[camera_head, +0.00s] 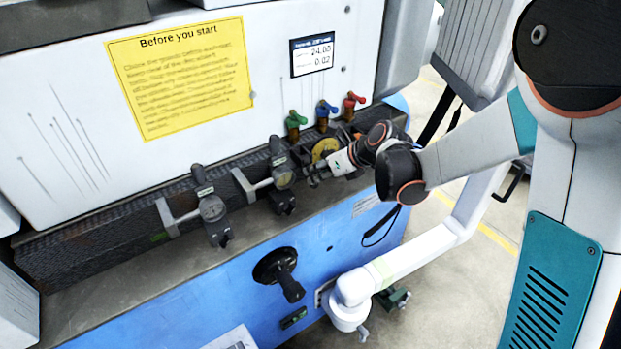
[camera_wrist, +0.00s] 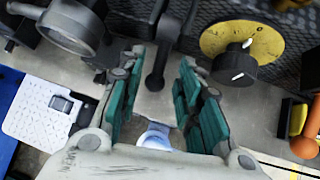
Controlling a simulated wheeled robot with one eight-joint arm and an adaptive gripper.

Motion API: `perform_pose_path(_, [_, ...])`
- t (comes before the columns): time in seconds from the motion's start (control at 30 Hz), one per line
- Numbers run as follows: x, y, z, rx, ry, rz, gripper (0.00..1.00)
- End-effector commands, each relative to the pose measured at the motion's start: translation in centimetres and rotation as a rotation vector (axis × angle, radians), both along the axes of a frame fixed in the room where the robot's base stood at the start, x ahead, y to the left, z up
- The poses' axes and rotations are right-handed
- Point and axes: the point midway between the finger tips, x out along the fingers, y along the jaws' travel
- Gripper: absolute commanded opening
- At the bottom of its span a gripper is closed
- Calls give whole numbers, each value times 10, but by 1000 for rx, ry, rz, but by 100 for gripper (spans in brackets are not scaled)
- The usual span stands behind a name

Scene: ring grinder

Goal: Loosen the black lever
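A slim black lever (camera_wrist: 158,58) with a rounded end shows in the wrist view, hanging from a dark mount at the top. My gripper (camera_wrist: 160,72) is open, with its teal-padded fingers on the left and right of the lever. The lever's lower end appears between the fingers, with a visible gap on both sides. I cannot tell whether its depth matches the pads. In the head view, my gripper (camera_head: 313,173) is at the right end of the machine's ledge, and the lever there is hidden or too small to make out.
A yellow dial (camera_wrist: 217,35) with a black knob is close to the right of my gripper. A round gauge (camera_wrist: 72,25) is to the left. Green (camera_head: 294,120), blue (camera_head: 325,110) and red (camera_head: 352,101) valves stand above. A black handle (camera_head: 285,275) projects from the blue front.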

Motion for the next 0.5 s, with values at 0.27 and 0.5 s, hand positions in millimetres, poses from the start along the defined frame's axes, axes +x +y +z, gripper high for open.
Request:
perform_pose_path(0.27, [18,21,-28,0,-1,1,32])
perform_pose_path(0.5, [22,25,-33,-1,0,-1,32])
